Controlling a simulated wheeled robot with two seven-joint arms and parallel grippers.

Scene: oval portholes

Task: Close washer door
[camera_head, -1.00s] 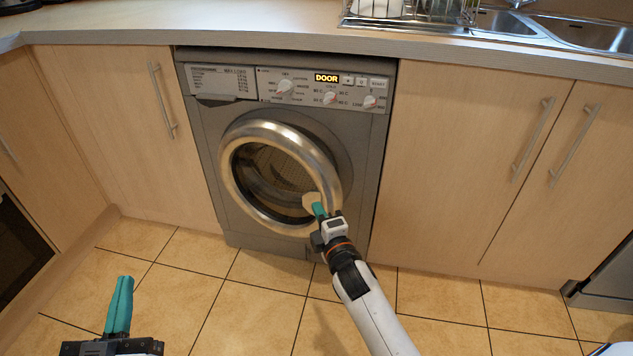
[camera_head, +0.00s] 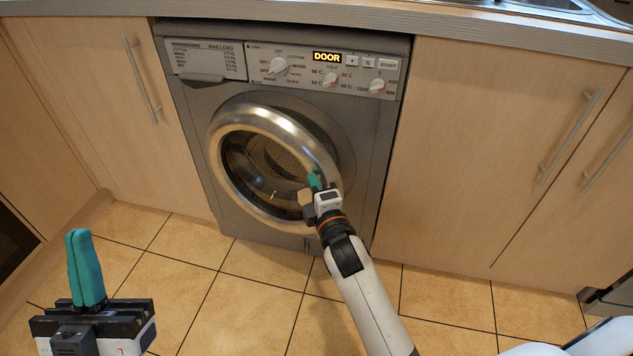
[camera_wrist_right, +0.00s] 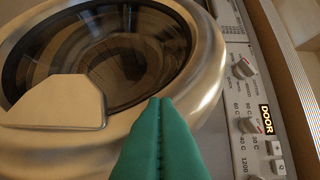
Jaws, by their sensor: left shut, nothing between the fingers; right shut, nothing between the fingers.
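The grey washer (camera_head: 375,130) stands under the counter, with the word DOOR lit on its panel. Its round door has a metal ring (camera_head: 228,125) around dark glass. The door sits slightly proud of the front, with a gap at its right side, so it looks a little ajar. My right gripper (camera_head: 313,180) is shut and empty at the ring's lower right. In the right wrist view its teal fingers (camera_wrist_right: 160,125) overlap the ring by the beige handle (camera_wrist_right: 58,102); contact is unclear. My left gripper (camera_head: 85,268) is shut and empty, low at the left.
Wooden cabinets with bar handles flank the washer, at left (camera_head: 95,110) and right (camera_head: 480,150). The counter (camera_head: 300,17) runs above, with a sink (camera_head: 545,5) at top right. The tiled floor (camera_head: 255,310) in front is clear apart from my arms.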

